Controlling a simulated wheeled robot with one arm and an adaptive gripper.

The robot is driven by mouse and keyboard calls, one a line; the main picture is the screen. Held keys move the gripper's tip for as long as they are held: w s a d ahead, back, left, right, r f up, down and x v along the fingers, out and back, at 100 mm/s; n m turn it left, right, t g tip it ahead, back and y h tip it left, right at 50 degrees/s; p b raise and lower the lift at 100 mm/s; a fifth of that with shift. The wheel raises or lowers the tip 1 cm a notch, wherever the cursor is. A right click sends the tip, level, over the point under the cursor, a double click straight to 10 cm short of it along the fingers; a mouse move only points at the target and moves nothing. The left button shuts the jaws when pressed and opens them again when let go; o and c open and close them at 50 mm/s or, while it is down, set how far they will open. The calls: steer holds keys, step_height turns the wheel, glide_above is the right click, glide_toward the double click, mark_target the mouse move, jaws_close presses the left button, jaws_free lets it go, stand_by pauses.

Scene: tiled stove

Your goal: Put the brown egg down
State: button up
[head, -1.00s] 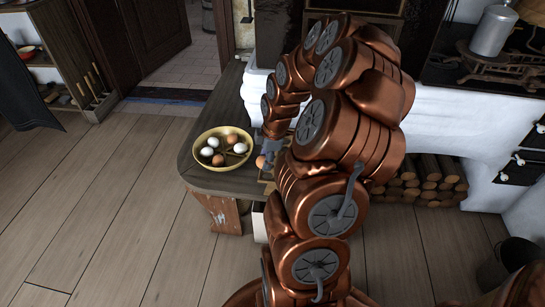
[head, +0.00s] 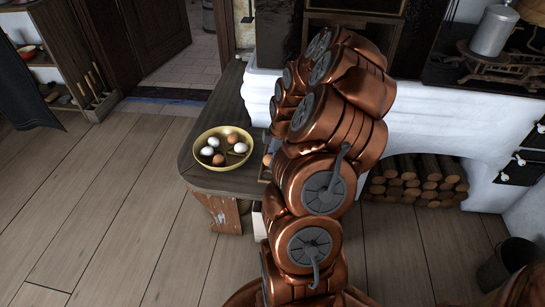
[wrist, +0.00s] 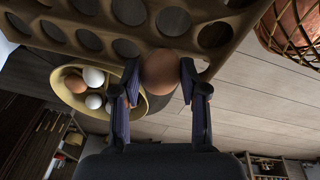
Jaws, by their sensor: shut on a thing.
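A brown egg (wrist: 160,72) is between the two dark fingers of my gripper (wrist: 158,88) in the wrist view, and the gripper is shut on it. A wooden rack with round holes (wrist: 90,10) lies along the top of that view, and the egg overlaps its edge there. I cannot tell whether the egg touches the rack.
A yellow bowl (head: 197,147) with several white and brown eggs stands on the dark counter (head: 222,182), left of my arm. Stacked firewood (head: 425,180) lies under the white stove. The floor at left is clear.

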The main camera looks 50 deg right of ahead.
steer(key=shift+f, duration=0.35)
steer(key=o, duration=0.7)
steer(key=shift+o, duration=0.2)
